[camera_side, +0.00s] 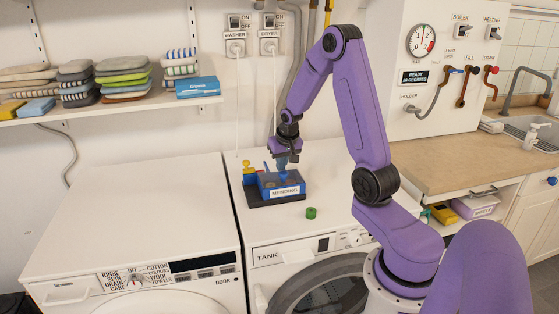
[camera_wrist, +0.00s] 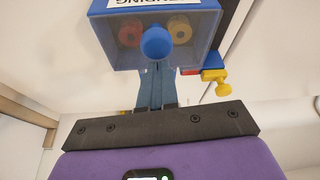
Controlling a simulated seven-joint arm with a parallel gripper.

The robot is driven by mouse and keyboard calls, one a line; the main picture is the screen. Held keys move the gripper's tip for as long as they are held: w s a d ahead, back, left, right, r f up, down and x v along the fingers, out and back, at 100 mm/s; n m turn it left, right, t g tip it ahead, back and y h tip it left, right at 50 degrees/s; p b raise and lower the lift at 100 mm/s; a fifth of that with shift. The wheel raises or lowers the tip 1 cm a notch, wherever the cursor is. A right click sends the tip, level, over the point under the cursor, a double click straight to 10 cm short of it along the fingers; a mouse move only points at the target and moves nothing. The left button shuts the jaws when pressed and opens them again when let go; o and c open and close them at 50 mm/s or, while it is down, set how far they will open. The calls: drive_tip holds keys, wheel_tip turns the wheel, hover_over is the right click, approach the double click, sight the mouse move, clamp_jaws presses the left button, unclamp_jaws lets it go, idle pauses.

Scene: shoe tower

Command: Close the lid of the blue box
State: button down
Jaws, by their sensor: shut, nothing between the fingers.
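The blue box (camera_side: 282,188), labelled MENDING, sits on a black base on top of the right-hand machine. In the wrist view the blue box (camera_wrist: 205,14) shows a red spool (camera_wrist: 130,34) and a yellow spool (camera_wrist: 181,27) within its rim. A round blue piece (camera_wrist: 156,42) lies just beyond my fingertips; I cannot tell whether it is a spool or a knob. The lid's position is not clear. My gripper (camera_side: 283,172) points down at the box from above, shut and empty. Its fingers also show in the wrist view (camera_wrist: 156,70); contact with the box cannot be told.
A green spool (camera_side: 311,213) stands on the machine top, right of the box. A yellow knobbed piece (camera_side: 247,168) stands at the box's left, and shows in the wrist view (camera_wrist: 215,81). A shelf (camera_side: 110,111) with folded cloths is behind left. The left machine top (camera_side: 140,195) is clear.

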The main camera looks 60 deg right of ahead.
sight(277, 172)
drive_tip(key=w, duration=0.1)
drive_tip(key=w+d, duration=0.2)
drive_tip(key=shift+d+r, duration=0.15)
drive_tip(key=shift+r, duration=0.15)
drive_tip(key=v, duration=1)
drive_tip(key=s+a+n+g+y, duration=0.1)
drive_tip(key=s+a+n, duration=0.3)
drive_tip(key=a, duration=0.8)
drive_tip(key=s+a+n+y, duration=0.2)
drive_tip(key=a+n, duration=0.3)
drive_tip(key=a, duration=0.7)
drive_tip(key=s+a+n+g, duration=0.1)
drive_tip(key=s+a+n, duration=0.3)
drive_tip(key=s, duration=0.6)
drive_tip(key=s+a+f+n+g, duration=0.1)
drive_tip(key=s+a+n, duration=0.2)
drive_tip(key=s+n, duration=0.3)
drive_tip(key=s, duration=0.5)
drive_tip(key=shift+a+n, duration=0.35)
drive_tip(key=shift+n, duration=0.05)
drive_tip(key=shift+s+f, duration=0.1)
